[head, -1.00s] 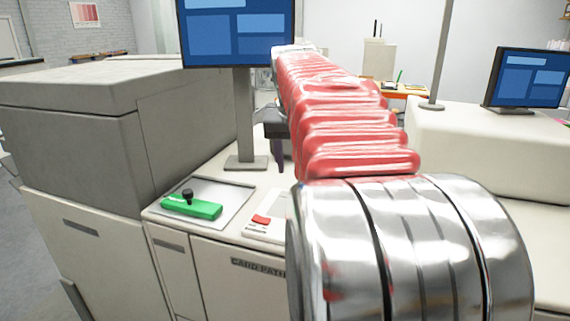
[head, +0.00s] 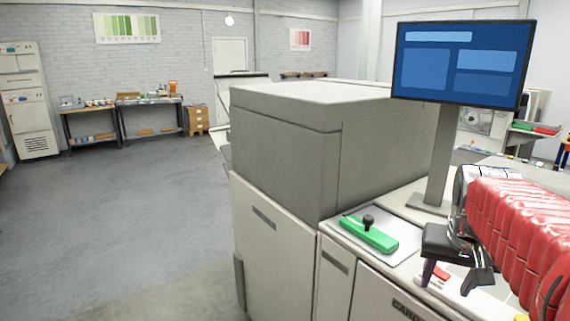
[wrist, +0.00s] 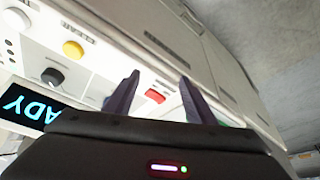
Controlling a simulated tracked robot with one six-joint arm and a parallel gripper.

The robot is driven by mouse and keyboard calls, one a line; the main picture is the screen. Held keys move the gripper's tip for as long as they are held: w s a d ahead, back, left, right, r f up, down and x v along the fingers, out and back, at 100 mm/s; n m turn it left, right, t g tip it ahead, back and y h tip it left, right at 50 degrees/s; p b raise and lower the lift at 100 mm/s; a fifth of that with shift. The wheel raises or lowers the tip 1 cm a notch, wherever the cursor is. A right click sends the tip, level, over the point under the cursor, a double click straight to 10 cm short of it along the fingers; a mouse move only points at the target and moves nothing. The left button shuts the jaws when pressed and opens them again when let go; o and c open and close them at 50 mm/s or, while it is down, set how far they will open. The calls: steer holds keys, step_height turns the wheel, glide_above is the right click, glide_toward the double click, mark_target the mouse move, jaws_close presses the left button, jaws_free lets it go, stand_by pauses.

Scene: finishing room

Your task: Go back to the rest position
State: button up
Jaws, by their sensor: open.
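My gripper (head: 451,279) is at the lower right of the head view, at the end of my red-sleeved arm. It is above the machine's control ledge, close to a red button (head: 441,273). In the wrist view my gripper (wrist: 160,95) shows two dark fingers spread apart with nothing between them. The red button (wrist: 155,96) shows beyond the gap between the fingers. I cannot tell the exact distance from the fingers to the panel.
A green block with a black knob (head: 370,233) lies on a grey plate left of my gripper. A monitor (head: 461,65) stands behind it. A grey machine housing (head: 285,150) is left of the ledge. The floor (head: 130,210) on the left is open.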

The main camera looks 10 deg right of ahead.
steer(key=s+a+f+n, duration=0.2)
steer(key=s+a, duration=0.1)
steer(key=a, duration=0.4)
steer(key=s+a+f+n+t+y, duration=0.1)
steer(key=s+a+f+n, duration=0.1)
steer(key=a, duration=0.5)
steer(key=s+a+f+n+t+y, duration=0.1)
steer(key=s+a, duration=0.3)
steer(key=a, duration=0.4)
steer(key=shift+s+f+n, duration=0.35)
steer(key=shift+f+n, duration=0.25)
steer(key=shift+n, duration=0.1)
steer(key=shift+a, duration=0.1)
